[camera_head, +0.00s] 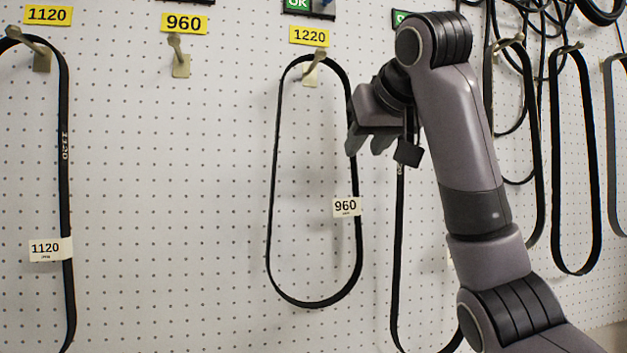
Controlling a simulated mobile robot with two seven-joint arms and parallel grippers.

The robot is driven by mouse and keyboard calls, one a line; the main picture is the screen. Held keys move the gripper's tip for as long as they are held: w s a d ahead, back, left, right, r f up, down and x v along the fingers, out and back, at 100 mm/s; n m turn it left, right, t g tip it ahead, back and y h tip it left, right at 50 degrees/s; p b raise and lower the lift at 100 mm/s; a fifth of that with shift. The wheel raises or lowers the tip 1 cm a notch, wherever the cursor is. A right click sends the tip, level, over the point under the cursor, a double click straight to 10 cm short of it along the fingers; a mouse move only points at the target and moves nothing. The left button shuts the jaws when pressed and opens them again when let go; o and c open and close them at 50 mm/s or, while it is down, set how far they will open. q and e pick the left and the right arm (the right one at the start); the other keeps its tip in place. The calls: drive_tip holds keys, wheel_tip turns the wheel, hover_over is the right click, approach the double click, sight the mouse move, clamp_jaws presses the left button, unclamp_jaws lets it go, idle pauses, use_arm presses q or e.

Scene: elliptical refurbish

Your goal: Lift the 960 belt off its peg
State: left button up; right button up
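A black belt (273,190) with a white tag reading 960 (346,207) hangs as a long closed loop from a peg (314,68). The yellow label above that peg reads 1220 (309,36). The peg (180,58) under the yellow 960 label (184,23) is bare. My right gripper (367,146) is beside the upper right side of the 960 belt, below its peg. Its two fingers point downward with a gap between them, and nothing shows in the gap. The near finger overlaps the belt's edge in the picture; I cannot tell whether they touch. My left gripper is out of view.
A belt tagged 1120 (66,200) hangs at the far left. Another belt (397,250) hangs partly behind my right arm. Several more belts, including one long loop (555,170), hang at the right.

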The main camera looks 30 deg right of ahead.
sight(356, 158)
drive_tip(key=p+x, duration=0.1)
drive_tip(key=x, duration=0.5)
drive_tip(key=shift+a+f+p, duration=0.1)
drive_tip(key=shift+p, duration=0.3)
clamp_jaws()
